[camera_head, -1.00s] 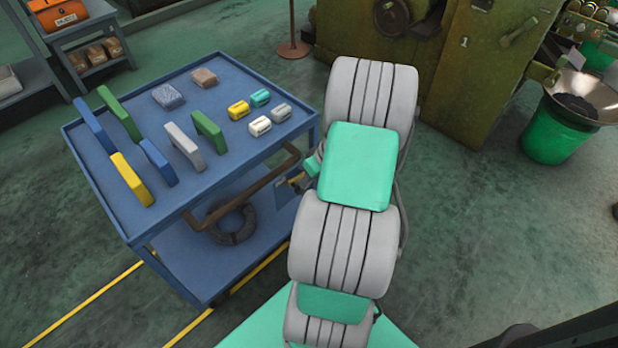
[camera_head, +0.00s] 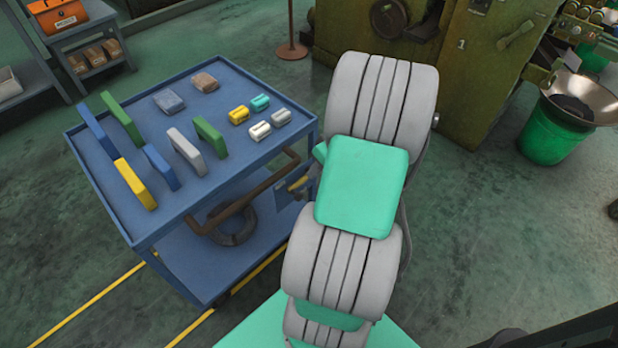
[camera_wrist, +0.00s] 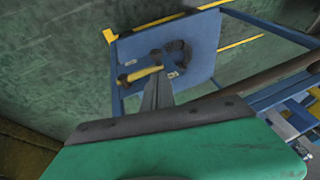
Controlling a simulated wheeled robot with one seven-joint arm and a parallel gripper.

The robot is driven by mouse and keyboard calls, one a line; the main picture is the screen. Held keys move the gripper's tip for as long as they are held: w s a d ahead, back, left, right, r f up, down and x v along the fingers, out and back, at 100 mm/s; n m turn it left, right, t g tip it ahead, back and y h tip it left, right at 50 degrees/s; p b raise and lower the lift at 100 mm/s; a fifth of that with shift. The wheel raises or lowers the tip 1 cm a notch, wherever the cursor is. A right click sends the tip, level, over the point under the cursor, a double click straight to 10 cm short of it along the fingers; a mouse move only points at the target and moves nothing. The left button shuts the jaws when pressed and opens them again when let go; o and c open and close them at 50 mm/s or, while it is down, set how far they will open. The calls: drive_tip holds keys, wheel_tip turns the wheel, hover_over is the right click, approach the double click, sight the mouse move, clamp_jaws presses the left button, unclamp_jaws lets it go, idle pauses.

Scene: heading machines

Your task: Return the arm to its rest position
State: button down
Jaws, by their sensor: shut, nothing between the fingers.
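My arm, in grey and green segments, rises through the middle of the head view and hides most of my gripper there. In the wrist view my gripper (camera_wrist: 157,94) shows as narrow dark fingers beyond a green housing. The fingers are together, with nothing held between them. They point over the floor and the lower part of the blue cart (camera_wrist: 200,60). In the head view the cart (camera_head: 146,227) stands left of my arm, with the arm beside its right side.
Upright blue, green, yellow and grey blocks (camera_head: 187,152) and several smaller pieces lie on the cart top. A green machine (camera_head: 480,70) stands behind my arm. A green bucket (camera_head: 548,138) with a metal bowl is at right. The floor (camera_head: 500,235) at right is clear.

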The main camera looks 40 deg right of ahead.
drive_tip(key=w+a+r+g+h+p, duration=0.1)
drive_tip(key=a+r+p, duration=0.2)
drive_tip(key=a+r, duration=0.35)
drive_tip(key=w+a+r+p, duration=0.25)
drive_tip(key=a+r, duration=0.25)
drive_tip(key=r, duration=0.3)
drive_tip(key=s+a+r+p, duration=0.3)
drive_tip(key=a+r, duration=0.2)
drive_tip(key=a, duration=0.3)
drive_tip(key=s+a+r+h+p, duration=0.1)
drive_tip(key=s+a+r+p, duration=0.2)
drive_tip(key=a+r, duration=0.3)
drive_tip(key=shift+s+a+r+h, duration=0.15)
drive_tip(key=shift+a+r+h, duration=0.15)
drive_tip(key=shift+a, duration=0.65)
